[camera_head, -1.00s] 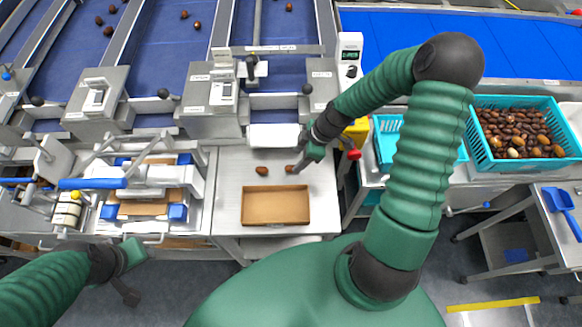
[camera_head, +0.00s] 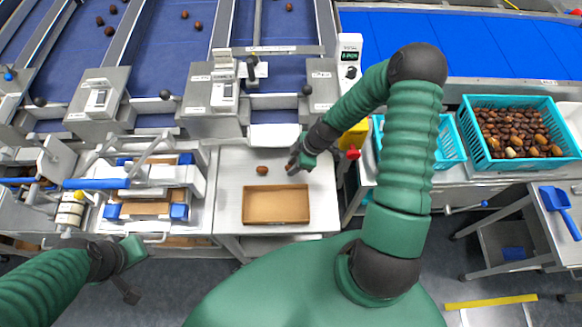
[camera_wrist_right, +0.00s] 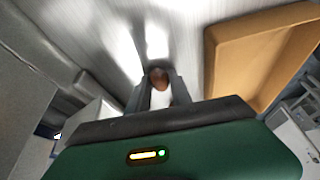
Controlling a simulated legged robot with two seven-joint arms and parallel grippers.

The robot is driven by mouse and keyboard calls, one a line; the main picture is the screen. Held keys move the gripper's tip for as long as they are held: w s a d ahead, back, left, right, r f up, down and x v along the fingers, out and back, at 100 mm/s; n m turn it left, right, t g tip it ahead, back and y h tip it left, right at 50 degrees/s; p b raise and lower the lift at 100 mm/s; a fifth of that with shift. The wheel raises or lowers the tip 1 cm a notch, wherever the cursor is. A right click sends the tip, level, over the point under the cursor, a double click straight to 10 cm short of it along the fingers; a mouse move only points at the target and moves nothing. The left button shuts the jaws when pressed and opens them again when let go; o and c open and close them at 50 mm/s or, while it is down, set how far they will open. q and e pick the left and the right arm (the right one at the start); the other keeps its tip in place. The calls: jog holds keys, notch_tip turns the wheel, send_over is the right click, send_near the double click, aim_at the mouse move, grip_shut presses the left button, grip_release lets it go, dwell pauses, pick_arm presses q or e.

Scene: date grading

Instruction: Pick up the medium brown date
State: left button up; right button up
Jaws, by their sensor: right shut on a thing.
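My right gripper (camera_head: 292,166) is over the metal table behind the cardboard tray, shut on a brown date. In the right wrist view the date (camera_wrist_right: 158,77) sits between the two fingertips of the right gripper (camera_wrist_right: 159,84). In the head view the gripper mostly hides it. Another brown date (camera_head: 262,170) lies on the table to the left of the gripper. My left gripper (camera_head: 130,275) is low at the left, away from the dates, and its jaws are too unclear to read.
An open, empty cardboard tray (camera_head: 276,221) lies on the metal table (camera_head: 229,195); its edge shows in the right wrist view (camera_wrist_right: 215,62). A turquoise crate of dates (camera_head: 478,150) stands at the right. A lever press (camera_head: 150,190) stands left of the table.

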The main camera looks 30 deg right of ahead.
jog(key=shift+r, duration=0.1)
notch_tip(320, 180, up, 9)
jog(key=shift+r+b, duration=0.1)
jog(key=shift+b, duration=0.45)
jog(key=s+a+r+p, duration=0.4)
jog(key=s+a+p, duration=0.1)
jog(key=s+a+f+p, duration=0.5)
jog(key=s+a, duration=0.3)
